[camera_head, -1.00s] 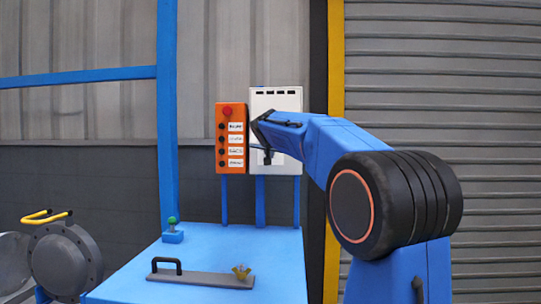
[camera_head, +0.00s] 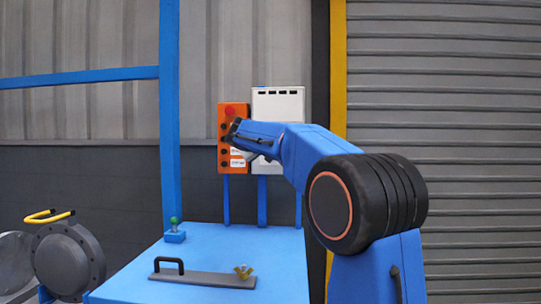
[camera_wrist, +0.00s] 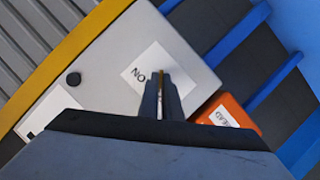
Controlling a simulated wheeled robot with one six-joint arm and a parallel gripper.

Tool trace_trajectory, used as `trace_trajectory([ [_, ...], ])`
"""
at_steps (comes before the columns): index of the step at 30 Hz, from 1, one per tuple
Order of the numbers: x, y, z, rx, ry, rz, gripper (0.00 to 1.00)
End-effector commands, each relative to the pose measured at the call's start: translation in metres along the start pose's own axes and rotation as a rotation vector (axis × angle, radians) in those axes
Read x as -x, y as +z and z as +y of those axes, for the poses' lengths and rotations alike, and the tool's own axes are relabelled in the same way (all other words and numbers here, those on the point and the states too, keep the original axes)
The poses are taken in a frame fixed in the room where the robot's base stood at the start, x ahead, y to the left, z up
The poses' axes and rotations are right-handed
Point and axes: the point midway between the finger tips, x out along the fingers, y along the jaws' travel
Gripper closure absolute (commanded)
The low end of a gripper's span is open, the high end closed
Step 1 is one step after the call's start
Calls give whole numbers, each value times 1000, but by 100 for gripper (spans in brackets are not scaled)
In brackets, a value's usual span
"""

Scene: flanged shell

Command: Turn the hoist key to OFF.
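In the wrist view, the dark fingers of my gripper (camera_wrist: 162,95) stand close together in front of a white label (camera_wrist: 148,66) on a light grey box. A thin brass-coloured strip (camera_wrist: 161,78) shows in the narrow gap between the fingers. It may be the key, but I cannot tell whether they grip it. In the head view my gripper (camera_head: 240,140) appears in front of the orange panel (camera_head: 225,168), left of the light grey box (camera_head: 290,105). No key is clear there.
The orange panel has a red button (camera_head: 230,110) and several black knobs. A blue table (camera_head: 215,250) below carries a bar with a black handle (camera_head: 168,262), a brass wing nut (camera_head: 243,271) and a green-topped post (camera_head: 174,224). A blue post (camera_head: 170,100) stands left.

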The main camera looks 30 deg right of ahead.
Motion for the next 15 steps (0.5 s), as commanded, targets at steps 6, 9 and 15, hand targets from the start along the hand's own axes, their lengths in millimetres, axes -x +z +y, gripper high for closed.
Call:
trace_trajectory([
  [6, 0, 1, -2, 72, 29, -3, 100],
  [9, 0, 1, -2, 89, 35, -3, 100],
  [15, -1, 2, -2, 101, 41, -3, 100],
])
